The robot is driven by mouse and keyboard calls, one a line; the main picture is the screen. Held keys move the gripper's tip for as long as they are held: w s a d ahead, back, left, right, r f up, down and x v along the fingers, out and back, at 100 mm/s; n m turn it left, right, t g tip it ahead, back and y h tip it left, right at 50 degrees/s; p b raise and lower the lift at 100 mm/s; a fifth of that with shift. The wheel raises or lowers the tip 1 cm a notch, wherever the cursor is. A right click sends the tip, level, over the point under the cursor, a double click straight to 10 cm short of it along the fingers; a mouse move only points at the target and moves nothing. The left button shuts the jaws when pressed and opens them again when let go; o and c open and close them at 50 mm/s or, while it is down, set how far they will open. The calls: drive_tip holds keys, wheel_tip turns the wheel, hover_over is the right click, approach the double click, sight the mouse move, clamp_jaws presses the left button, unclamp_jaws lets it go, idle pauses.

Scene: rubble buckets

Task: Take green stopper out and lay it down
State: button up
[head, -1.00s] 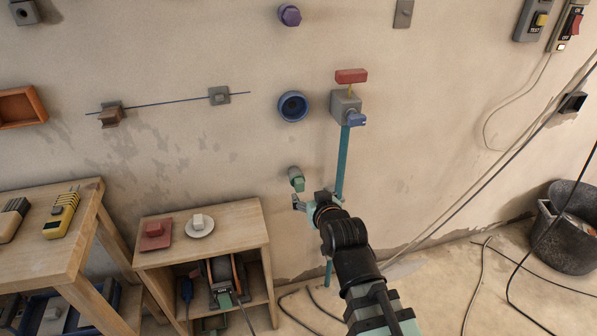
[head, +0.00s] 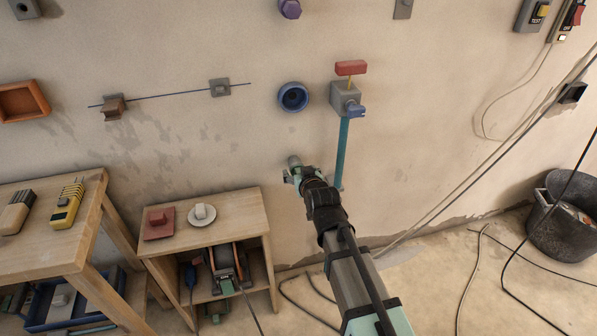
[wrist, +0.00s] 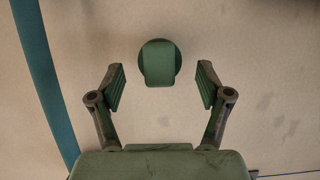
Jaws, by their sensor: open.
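The green stopper (wrist: 158,64) is in the wall, with a round flange and a squarish grip facing me in the wrist view. My gripper (wrist: 160,86) is open, with one finger to each side of the stopper and clear gaps between. The fingertips are about level with the stopper's grip in that view and do not touch it. In the head view my gripper (head: 295,176) is at the wall, and only the grey-green top of the stopper (head: 293,161) shows above it.
A small wooden table (head: 240,208) stands below left, with a red block on a plate and a white saucer (head: 202,215) on top. A teal pipe (head: 342,150) runs down the wall close to my arm, under a grey valve box (head: 345,97). A blue ring socket (head: 293,97) is above.

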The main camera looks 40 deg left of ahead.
drive_tip(key=shift+x, duration=1)
drive_tip(key=c, duration=1.4)
